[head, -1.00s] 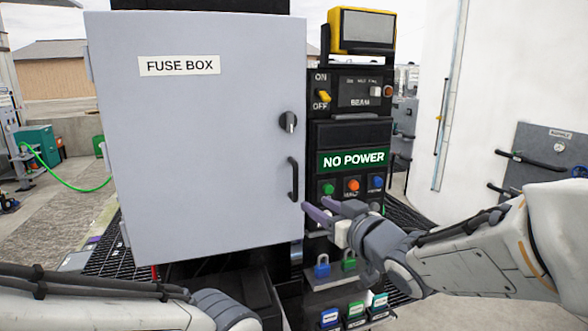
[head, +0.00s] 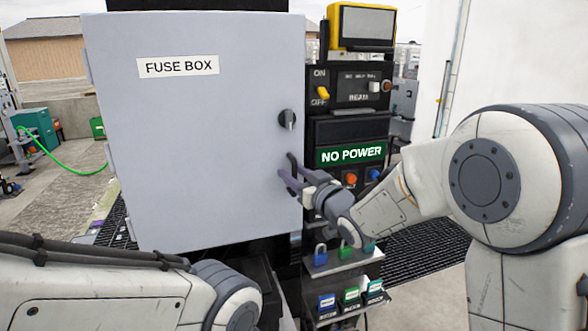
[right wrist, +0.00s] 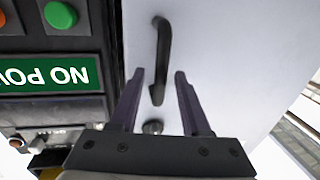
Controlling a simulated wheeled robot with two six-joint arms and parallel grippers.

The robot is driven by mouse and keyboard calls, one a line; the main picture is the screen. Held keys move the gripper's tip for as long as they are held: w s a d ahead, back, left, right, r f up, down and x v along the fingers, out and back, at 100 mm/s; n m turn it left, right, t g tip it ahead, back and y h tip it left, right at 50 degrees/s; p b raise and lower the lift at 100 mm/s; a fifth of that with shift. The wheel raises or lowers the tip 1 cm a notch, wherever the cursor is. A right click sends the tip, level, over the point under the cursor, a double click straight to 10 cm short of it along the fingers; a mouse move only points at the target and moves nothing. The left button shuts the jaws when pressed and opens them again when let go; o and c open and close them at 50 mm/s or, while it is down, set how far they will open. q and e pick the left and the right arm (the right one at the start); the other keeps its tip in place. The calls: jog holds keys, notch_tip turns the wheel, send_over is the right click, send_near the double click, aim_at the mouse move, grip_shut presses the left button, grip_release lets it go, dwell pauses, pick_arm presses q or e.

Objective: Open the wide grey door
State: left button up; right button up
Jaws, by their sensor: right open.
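The wide grey door (head: 200,130), labelled FUSE BOX, is closed as far as I can see. It has a dark round latch knob (head: 287,119) and, below it, a black vertical handle (head: 293,165) near its right edge. In the right wrist view the handle (right wrist: 161,60) hangs ahead, between the lines of the two fingers. My right gripper (head: 284,178) is open, its purple fingers at the lower part of the handle in the head view. I cannot tell whether they touch it. The left arm shows at bottom left, but its gripper fingers are out of view.
A black control panel with a NO POWER sign (head: 351,154) stands right of the door. Below it are coloured padlocks (head: 321,254) on a shelf and several tagged blocks (head: 351,298). My right forearm passes close in front of the panel's lower buttons.

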grip_shut()
dwell(1.5)
